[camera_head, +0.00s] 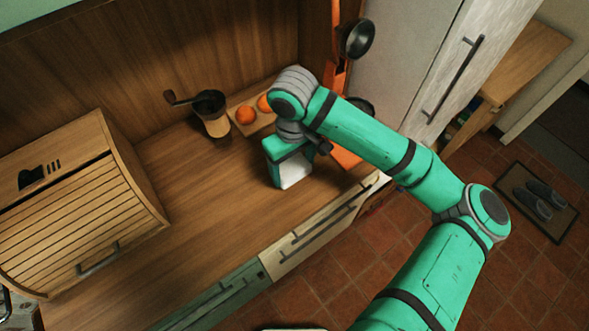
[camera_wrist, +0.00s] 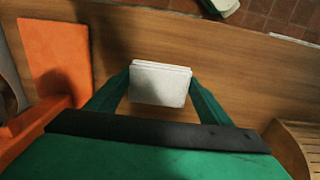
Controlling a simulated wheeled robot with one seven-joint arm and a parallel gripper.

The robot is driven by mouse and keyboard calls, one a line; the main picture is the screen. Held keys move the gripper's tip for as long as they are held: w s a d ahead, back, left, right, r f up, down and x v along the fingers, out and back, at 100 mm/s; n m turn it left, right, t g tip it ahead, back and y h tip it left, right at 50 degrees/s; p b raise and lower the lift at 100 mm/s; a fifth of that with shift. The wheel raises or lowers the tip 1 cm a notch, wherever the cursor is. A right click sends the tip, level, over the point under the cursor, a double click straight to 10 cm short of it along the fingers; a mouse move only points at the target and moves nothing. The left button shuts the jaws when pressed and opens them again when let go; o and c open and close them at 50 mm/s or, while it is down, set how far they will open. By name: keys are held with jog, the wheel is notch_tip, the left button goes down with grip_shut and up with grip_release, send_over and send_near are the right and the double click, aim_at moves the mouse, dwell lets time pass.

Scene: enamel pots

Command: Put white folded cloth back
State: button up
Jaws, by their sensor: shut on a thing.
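The white folded cloth (camera_wrist: 160,84) sits between the two green fingers of my gripper (camera_wrist: 162,90) in the wrist view. The fingers touch its left and right sides. In the head view the cloth (camera_head: 295,170) shows as a white patch below my gripper (camera_head: 289,168), over the wooden counter (camera_head: 205,210). My gripper is shut on the cloth. I cannot tell whether the cloth touches the counter, and its far side is hidden by my gripper.
A grinder (camera_head: 215,120) and oranges on a board (camera_head: 246,116) stand behind my gripper. An orange slab (camera_wrist: 55,58) lies left in the wrist view. A roll-front wooden box (camera_head: 85,215) stands at the left. The counter between box and gripper is clear.

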aim_at(297, 165)
jog(key=shift+w+d+f, duration=0.3)
jog(key=shift+w+f, duration=0.05)
jog(key=shift+f, duration=0.15)
jog(key=f, duration=0.3)
jog(key=shift+w+d, duration=0.1)
jog(key=shift+w, duration=0.2)
jog(key=shift+f, duration=0.45)
jog(key=shift+f, duration=0.15)
jog(key=o, duration=1.2)
notch_tip(297, 165, up, 12)
jog(key=shift+w+f, duration=0.1)
jog(key=shift+r, duration=0.25)
